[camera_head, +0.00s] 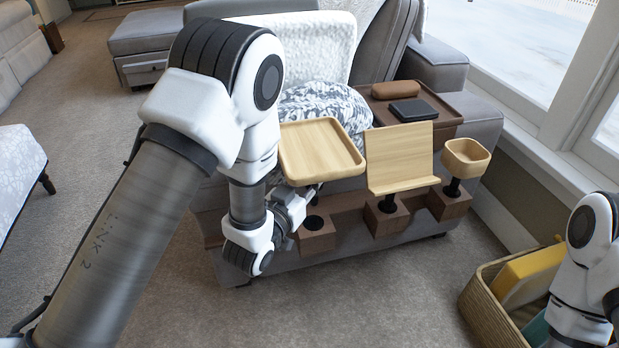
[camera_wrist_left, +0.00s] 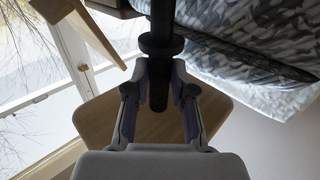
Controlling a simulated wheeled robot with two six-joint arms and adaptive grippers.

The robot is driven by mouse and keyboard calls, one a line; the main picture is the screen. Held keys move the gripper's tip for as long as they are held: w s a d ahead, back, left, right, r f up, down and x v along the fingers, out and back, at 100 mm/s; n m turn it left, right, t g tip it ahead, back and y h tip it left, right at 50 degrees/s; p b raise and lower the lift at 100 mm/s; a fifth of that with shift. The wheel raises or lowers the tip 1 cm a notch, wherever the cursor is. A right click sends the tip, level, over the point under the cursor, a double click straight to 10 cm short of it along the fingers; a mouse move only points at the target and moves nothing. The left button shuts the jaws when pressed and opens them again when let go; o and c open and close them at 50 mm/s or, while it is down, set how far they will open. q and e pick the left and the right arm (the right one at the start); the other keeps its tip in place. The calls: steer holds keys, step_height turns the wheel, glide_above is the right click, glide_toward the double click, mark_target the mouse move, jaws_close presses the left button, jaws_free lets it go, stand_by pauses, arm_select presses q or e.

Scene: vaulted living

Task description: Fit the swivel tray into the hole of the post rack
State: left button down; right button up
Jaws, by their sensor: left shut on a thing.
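The swivel tray (camera_head: 320,150) is a square, light-wood tray with a low rim on a black post. My left gripper (camera_head: 300,203) is under the tray and shut on its post. In the left wrist view the black post (camera_wrist_left: 160,18) with a collar stands between the fingers (camera_wrist_left: 160,90), and the tray's wood (camera_wrist_left: 150,128) shows behind them. The post rack is a brown wooden row of blocks (camera_head: 345,226) on the grey sofa. The tray is above the left block (camera_head: 317,240); whether the post is in its hole is unclear. My right gripper is out of view.
A slanted wooden stand (camera_head: 398,158) and a small wooden bowl (camera_head: 466,158) stand on the other blocks, close right of the tray. A patterned cushion (camera_head: 318,105) is behind. A woven basket (camera_head: 490,310) is at lower right. The carpet in front is clear.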

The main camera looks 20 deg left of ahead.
mark_target(309, 229)
arm_select(q)
steer(key=shift+f+b, duration=4)
steer(key=shift+f, duration=2.05)
steer(key=c, duration=0.9)
jaws_free()
steer(key=shift+s, duration=0.1)
steer(key=s+a, duration=0.1)
steer(key=s, duration=0.6)
steer(key=shift+a, duration=0.2)
steer(key=shift+s, duration=0.1)
